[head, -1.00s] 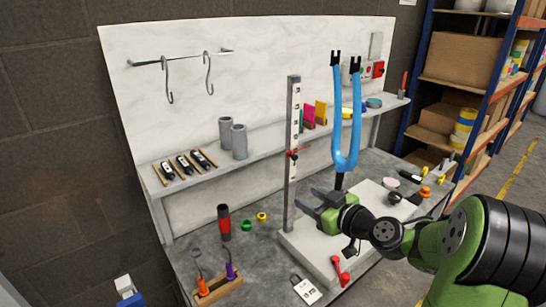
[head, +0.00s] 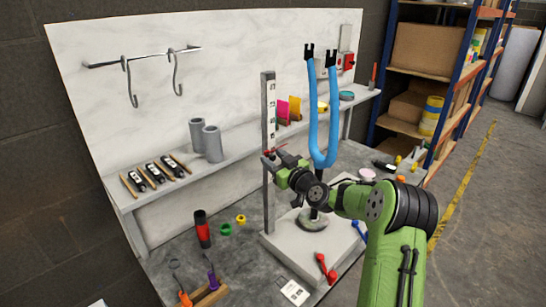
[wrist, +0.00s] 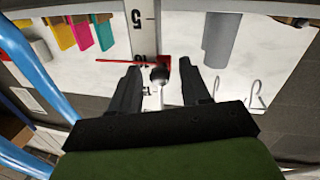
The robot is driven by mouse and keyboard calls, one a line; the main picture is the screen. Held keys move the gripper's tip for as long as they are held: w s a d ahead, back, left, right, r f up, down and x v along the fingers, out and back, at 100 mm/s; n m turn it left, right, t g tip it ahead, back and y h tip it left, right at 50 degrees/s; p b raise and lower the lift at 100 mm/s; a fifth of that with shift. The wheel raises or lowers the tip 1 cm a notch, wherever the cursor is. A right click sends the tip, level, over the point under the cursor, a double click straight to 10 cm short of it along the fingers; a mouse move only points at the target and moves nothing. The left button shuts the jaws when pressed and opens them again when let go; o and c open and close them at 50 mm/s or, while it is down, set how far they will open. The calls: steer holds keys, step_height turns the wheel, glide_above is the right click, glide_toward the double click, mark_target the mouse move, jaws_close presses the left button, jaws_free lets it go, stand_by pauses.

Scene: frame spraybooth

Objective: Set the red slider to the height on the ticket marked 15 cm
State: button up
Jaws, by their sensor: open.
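The red slider (wrist: 165,62) sits on the upright white scale (wrist: 144,22) in the wrist view, with a thin red pointer to the left and a dark round knob facing me. The numeral 5 shows above it; the marks beside it are partly covered. My gripper (wrist: 160,68) is open, its two dark fingers on either side of the slider and knob. Contact cannot be told. In the head view my gripper (head: 281,160) is at the post (head: 268,110), and only a bit of red shows there. A white ticket (head: 294,292) lies on the bench in front; its print is unreadable.
A blue fork (head: 313,120) stands clamped just right of the post, close to my arm. Grey cylinders (head: 212,143) stand on the shelf behind. A red-black tool (head: 202,229) stands on the bench at left.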

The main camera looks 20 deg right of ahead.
mark_target(267, 138)
steer(key=shift+w, duration=0.5)
jaws_close()
steer(key=shift+r, duration=2.6)
steer(key=shift+d, duration=0.1)
jaws_free()
steer(key=shift+f, duration=0.1)
